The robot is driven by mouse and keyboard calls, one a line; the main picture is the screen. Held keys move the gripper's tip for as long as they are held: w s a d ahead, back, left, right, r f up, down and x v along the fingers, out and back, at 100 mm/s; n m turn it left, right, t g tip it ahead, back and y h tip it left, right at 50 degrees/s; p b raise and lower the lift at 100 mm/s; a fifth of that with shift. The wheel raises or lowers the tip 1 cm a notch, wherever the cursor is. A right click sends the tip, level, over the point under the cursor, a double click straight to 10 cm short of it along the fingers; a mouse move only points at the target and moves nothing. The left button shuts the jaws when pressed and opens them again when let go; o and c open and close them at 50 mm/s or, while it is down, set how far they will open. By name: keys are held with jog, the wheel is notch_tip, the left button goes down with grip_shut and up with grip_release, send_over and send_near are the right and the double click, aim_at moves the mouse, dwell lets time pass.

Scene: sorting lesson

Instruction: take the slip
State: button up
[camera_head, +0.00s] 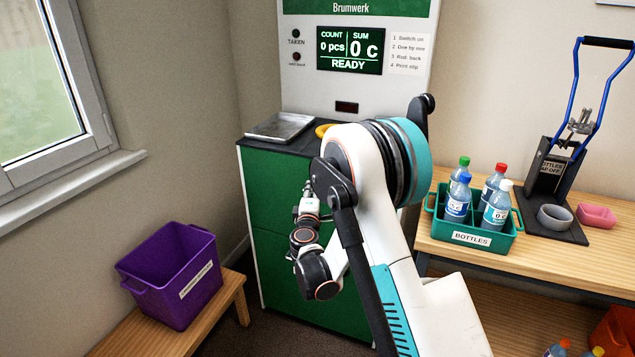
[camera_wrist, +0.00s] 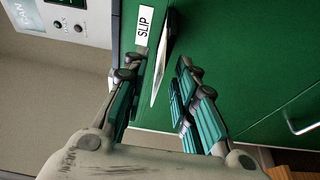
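In the wrist view a thin pale slip (camera_wrist: 158,78) stands out from the green front of the machine, beside a white label reading SLIP (camera_wrist: 145,25). I see it nearly edge-on. My gripper (camera_wrist: 157,88) is open, with a teal-padded finger on each side of the slip and a gap visible on both sides. In the head view my gripper (camera_head: 309,203) is small and partly hidden, in front of the machine's green cabinet (camera_head: 275,200). The slip cannot be made out there. The machine's screen (camera_head: 350,50) shows 0 pcs, 0 c and READY.
A metal tray (camera_head: 280,127) lies on the machine's counter. A purple crate (camera_head: 172,275) stands on a low bench at left. At right, a green bottle crate (camera_head: 472,238) with several bottles and a blue-handled press (camera_head: 565,150) stand on a wooden table.

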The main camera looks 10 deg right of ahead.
jog(key=shift+s+a+r, duration=0.1)
grip_shut()
dwell(0.3)
